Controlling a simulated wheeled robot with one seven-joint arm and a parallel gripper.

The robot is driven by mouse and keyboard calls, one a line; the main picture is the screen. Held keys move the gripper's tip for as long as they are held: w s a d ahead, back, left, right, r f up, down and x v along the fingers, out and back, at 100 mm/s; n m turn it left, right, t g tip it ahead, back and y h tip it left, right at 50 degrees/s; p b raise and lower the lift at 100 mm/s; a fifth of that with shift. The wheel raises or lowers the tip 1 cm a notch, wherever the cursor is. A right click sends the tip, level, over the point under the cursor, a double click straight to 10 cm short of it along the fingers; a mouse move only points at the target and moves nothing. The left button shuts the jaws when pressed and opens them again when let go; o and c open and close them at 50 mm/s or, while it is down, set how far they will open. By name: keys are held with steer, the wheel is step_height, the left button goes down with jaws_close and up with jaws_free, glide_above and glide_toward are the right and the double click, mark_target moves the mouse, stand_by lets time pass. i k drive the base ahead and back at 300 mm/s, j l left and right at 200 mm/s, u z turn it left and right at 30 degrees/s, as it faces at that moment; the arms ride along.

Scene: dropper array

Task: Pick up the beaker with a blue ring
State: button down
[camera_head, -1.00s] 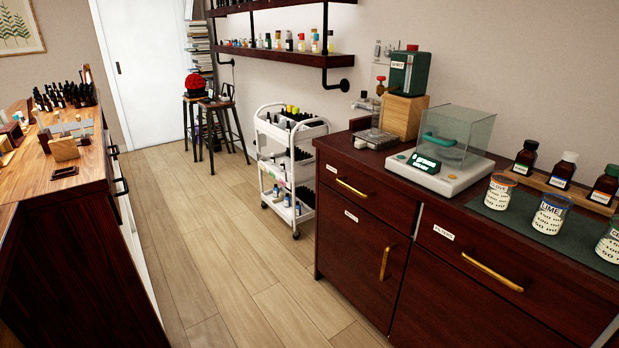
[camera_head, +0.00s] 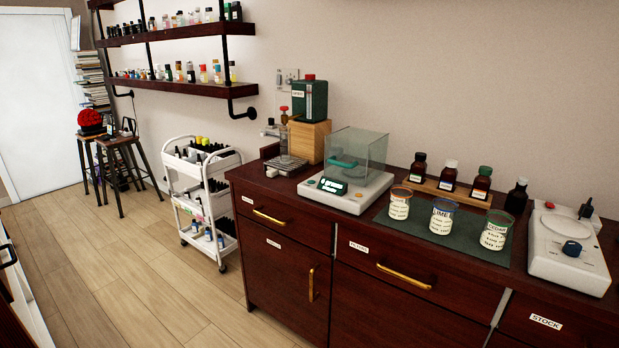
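Three labelled glass beakers stand upright in a row on a dark green mat (camera_head: 420,228) on the cabinet top. The left beaker (camera_head: 399,204) has an orange-brown rim. The middle beaker (camera_head: 442,217) has a blue ring at its top and a label that reads LIME. Nothing is touching the beakers. My gripper is not in view.
A balance with a glass cover (camera_head: 345,185) stands left of the mat. Brown bottles on a wooden rack (camera_head: 450,190) stand behind the beakers. A white stirrer device (camera_head: 568,250) is at right. A white cart (camera_head: 200,195) stands on the floor, left of the cabinet.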

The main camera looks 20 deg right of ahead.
mark_target(444, 210)
steer(key=l+z, duration=0.1)
steer(key=z, duration=0.35)
steer(key=l+z, duration=0.1)
steer(key=z, duration=0.35)
steer(key=l+z, duration=0.1)
steer(key=z, duration=0.35)
steer(key=i+z, duration=0.1)
steer(key=z, duration=0.35)
steer(key=u, duration=1.25)
steer(key=i+j, duration=0.15)
steer(key=i, duration=0.65)
